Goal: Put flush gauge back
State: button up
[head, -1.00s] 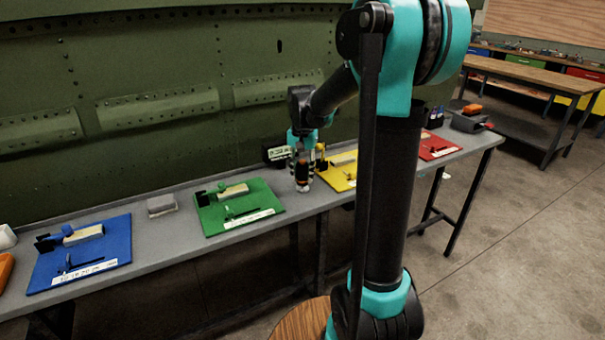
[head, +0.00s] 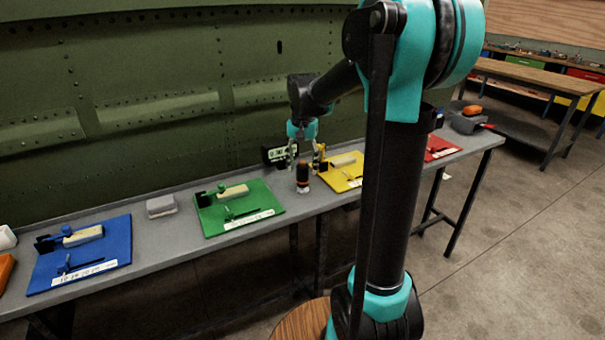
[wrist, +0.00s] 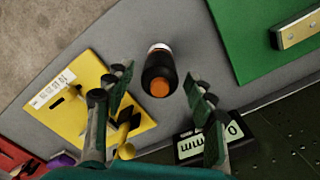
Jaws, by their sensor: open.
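A dark cylinder with an orange top and a pale band near its base, which looks like the flush gauge (head: 302,176), stands upright on the grey bench between the green and yellow mats. In the wrist view the gauge (wrist: 159,78) shows from above, beyond and between the fingers. My gripper (head: 306,164) is open and empty, pointing down just above and behind the gauge. Its spread fingers (wrist: 154,84) show on both sides in the wrist view. A black box with a pale "mm" display (head: 279,153) stands behind the gauge at the bench's back.
The green mat (head: 270,199) lies left of the gauge and the yellow mat (head: 333,184) right, each with small tools. A blue mat (head: 118,230) and a grey block (head: 161,206) are further left. The green riveted panel (head: 180,145) rises behind the bench.

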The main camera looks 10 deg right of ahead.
notch_tip(320, 180, up, 8)
jog(key=shift+r, duration=0.1)
jog(key=shift+s, duration=0.1)
jog(key=s+f, duration=0.3)
jog(key=s+d+f+n+t, duration=0.1)
jog(key=s+f, duration=0.2)
jog(key=s+d+f+n+t, duration=0.1)
jog(key=s+f, duration=0.2)
jog(key=f, duration=0.1)
jog(key=shift+d, duration=0.2)
jog(key=s+d+f+n+t, duration=0.1)
jog(key=s+f+n+t, duration=0.1)
jog(key=s+f, duration=0.9)
jog(key=shift+s+d+f+n, duration=0.35)
jog(key=shift+s+n, duration=0.35)
jog(key=shift+s, duration=0.2)
jog(key=shift+r, duration=0.1)
